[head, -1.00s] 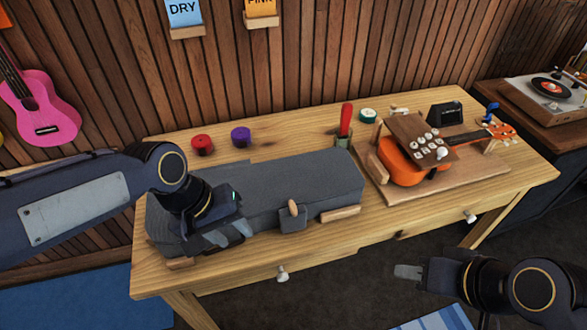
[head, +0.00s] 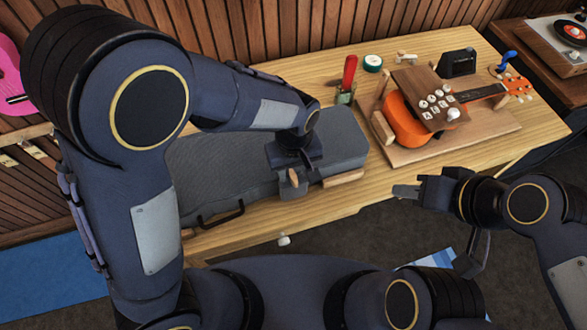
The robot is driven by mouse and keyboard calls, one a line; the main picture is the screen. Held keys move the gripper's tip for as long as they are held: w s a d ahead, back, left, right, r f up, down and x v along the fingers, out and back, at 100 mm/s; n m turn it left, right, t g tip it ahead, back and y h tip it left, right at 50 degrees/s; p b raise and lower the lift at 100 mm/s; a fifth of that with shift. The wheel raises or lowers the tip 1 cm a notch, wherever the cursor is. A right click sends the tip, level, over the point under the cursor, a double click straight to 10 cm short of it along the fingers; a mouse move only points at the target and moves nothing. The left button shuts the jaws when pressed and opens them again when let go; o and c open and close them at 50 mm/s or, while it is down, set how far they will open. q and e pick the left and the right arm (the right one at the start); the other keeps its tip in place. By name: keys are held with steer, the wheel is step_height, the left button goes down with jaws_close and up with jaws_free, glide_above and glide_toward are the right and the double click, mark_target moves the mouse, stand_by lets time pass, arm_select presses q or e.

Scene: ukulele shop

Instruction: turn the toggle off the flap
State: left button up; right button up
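A long grey case (head: 225,165) lies on the wooden table. On its front side hangs a small grey flap (head: 290,192) with a light wooden toggle (head: 294,178) standing on it. My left gripper (head: 293,168) reaches over the case from the left, pointing down at the flap, right by the toggle. Its fingertips are mostly hidden, so I cannot tell its opening or whether it touches the toggle. My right gripper (head: 405,191) is off the table's front edge at the right, apart from the case; its finger gap does not show.
An orange ukulele (head: 402,122) with a wooden board over it rests on a wooden base (head: 455,138) at the right. A red-handled tool in a holder (head: 346,96), a green tape roll (head: 373,63) and a black box (head: 457,63) stand behind. A wooden strip (head: 343,178) is beside the flap.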

arm_select(q)
steer(key=shift+f, duration=0.55)
steer(key=shift+c, duration=0.2)
jaws_close()
